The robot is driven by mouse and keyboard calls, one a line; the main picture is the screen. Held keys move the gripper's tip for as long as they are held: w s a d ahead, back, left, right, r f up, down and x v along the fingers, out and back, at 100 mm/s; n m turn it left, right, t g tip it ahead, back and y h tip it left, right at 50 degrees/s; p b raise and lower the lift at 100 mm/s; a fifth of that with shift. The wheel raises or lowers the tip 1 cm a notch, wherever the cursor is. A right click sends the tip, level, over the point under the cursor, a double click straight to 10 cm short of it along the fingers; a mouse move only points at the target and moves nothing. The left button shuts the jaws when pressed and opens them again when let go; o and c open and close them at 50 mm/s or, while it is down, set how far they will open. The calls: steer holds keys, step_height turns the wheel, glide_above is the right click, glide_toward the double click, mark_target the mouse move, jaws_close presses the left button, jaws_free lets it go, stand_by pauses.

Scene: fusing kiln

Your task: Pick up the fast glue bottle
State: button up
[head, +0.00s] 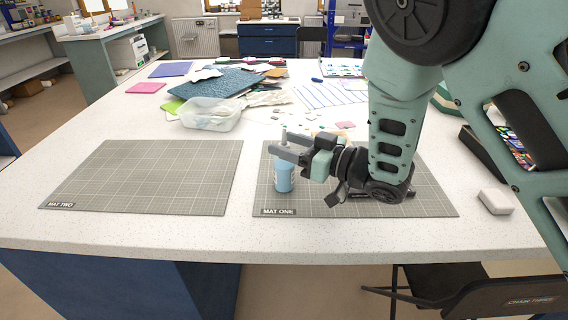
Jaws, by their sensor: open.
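A small light-blue bottle (283,178) with a pale, narrow tip stands upright on the grey gridded mat labelled MAT ONE (430,200), near its left side. It looks like the glue bottle, but I cannot read its label. My gripper (280,148) is open, with its fingers pointing left at the height of the bottle's top. The fingers overlap the upper part of the bottle in this view and hide some of it. I cannot tell whether they touch it.
MAT TWO (140,178) lies empty on the left. A clear plastic tub (210,115) and coloured sheets lie behind the mats. A white block (495,201) sits at the right. The chair labelled CHAIR THREE (520,300) stands at the front right.

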steer(key=shift+w+a, duration=0.35)
steer(key=shift+a, duration=0.15)
jaws_close()
